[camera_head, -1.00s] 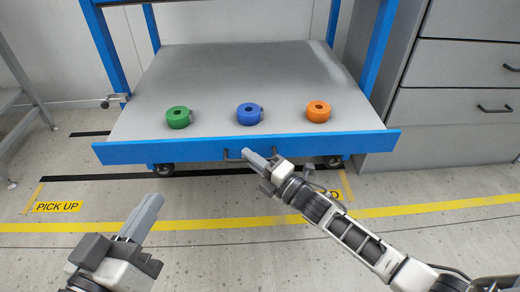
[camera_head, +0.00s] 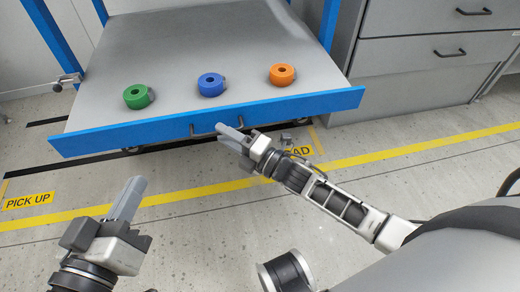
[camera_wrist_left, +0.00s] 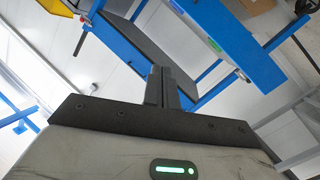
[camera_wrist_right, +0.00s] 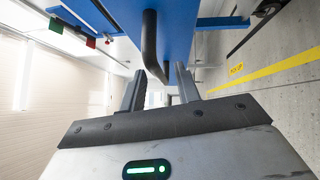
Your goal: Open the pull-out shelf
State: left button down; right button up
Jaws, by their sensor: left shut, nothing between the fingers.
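The pull-out shelf (camera_head: 175,60) is a grey board with a blue front edge (camera_head: 120,136), sticking out from a blue frame. A dark bar handle (camera_head: 203,132) is on its front; it also shows in the right wrist view (camera_wrist_right: 149,45). My right gripper (camera_head: 232,134) is at the handle's right part. Its fingers (camera_wrist_right: 160,85) are apart, with the bar's lower end showing between their tips; contact cannot be told. My left gripper (camera_head: 128,198) is shut and empty, in front of the shelf at the lower left; its fingers (camera_wrist_left: 162,86) meet in the left wrist view.
Green (camera_head: 137,97), blue (camera_head: 211,86) and orange (camera_head: 282,75) ring-shaped parts stand on the shelf. A grey drawer cabinet (camera_head: 420,80) stands close on the right. The floor in front is open, with a yellow line (camera_head: 390,153) and a PICK UP label (camera_head: 28,199).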

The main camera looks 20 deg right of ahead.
pick_arm(q)
jog(key=shift+s+a+f+m+g+y+p, duration=0.1)
jog(key=shift+a+f+m+g+y+p, duration=0.15)
jog(key=shift+f+p, duration=0.3)
jog(key=shift+a+f+m+g+y+p, duration=0.1)
jog(key=shift+f+m+g+y+p, duration=0.2)
jog(key=shift+p, duration=0.35)
pick_arm(e)
jog(key=v, duration=1.3)
jog(key=shift+s+d, duration=0.25)
jog(key=shift+s, duration=0.05)
